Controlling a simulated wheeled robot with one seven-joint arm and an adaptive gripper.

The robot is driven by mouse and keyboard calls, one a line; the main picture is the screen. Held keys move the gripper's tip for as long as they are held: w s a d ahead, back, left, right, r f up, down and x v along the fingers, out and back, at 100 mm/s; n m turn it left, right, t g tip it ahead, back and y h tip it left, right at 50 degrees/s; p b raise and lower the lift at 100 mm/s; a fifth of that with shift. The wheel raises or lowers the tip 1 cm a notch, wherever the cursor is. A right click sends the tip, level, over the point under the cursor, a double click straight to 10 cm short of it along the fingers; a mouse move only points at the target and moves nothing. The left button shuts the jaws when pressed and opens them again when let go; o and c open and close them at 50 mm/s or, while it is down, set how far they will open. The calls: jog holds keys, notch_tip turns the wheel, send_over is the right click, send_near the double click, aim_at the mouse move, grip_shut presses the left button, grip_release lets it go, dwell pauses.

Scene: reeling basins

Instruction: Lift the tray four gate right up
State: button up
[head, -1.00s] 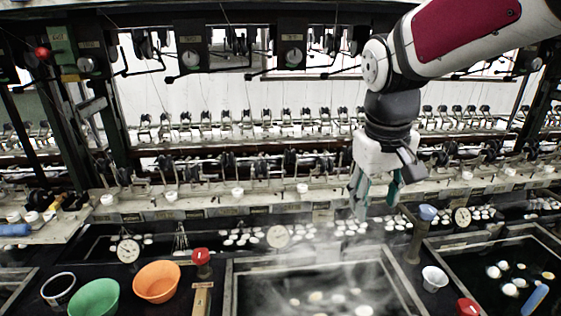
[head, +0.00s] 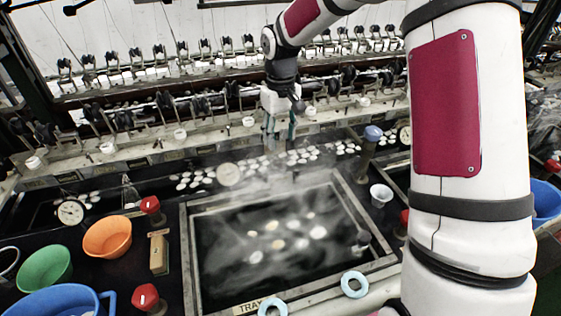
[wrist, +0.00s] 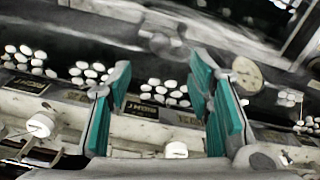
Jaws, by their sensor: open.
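My gripper (head: 280,142) is open and empty, with teal finger pads. It hangs above the back ledge, behind the steaming central basin (head: 192,262). In the wrist view its two fingers (wrist: 162,80) stand apart, with a ledge label and white cocoons seen between them. The basin holds dark water and several pale floating cocoons. A plate reading "TRAY" (head: 247,306) is on its front rim; its number cannot be read. A small dark fitting (head: 361,240) sits on the basin's right rim. I cannot tell which part is the tray four gate.
A blue-topped post (head: 373,134) and a white cup (head: 380,195) stand to the right. Orange (head: 107,238) and green (head: 44,268) bowls, red knobs (head: 150,205) and a wooden block (head: 159,253) are at left.

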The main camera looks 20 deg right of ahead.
aim_at(281, 165)
notch_tip(281, 165, down, 10)
jog(key=shift+r, duration=0.15)
dwell(0.3)
grip_shut()
